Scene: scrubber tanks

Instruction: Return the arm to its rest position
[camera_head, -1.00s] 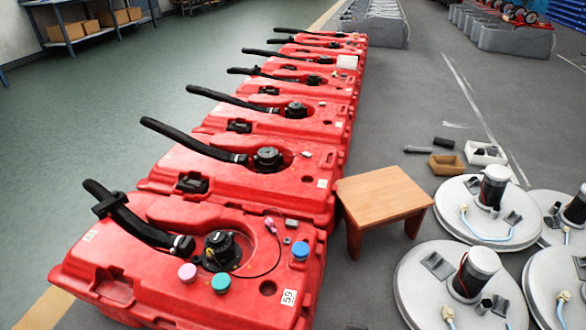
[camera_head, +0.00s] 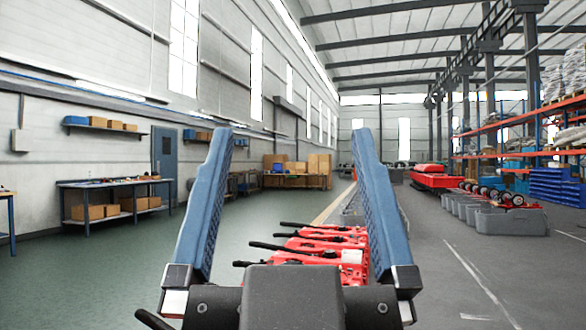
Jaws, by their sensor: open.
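My gripper (camera_head: 288,150) stands upright in front of the camera, its two long blue-grey fingers wide apart. It is open, with nothing between the fingers. Its dark palm covers the bottom middle of the view. Behind it, a row of red scrubber tanks (camera_head: 325,243) with black hoses shows only in part. The nearer tanks are hidden behind the gripper or lie below the view.
A workbench with boxes (camera_head: 115,183) stands along the left wall. A wooden bench (camera_head: 297,180) is at the back. Grey bins (camera_head: 507,223) and orange-blue racks (camera_head: 535,150) are at the right. Open floor (camera_head: 95,270) lies left of the tanks.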

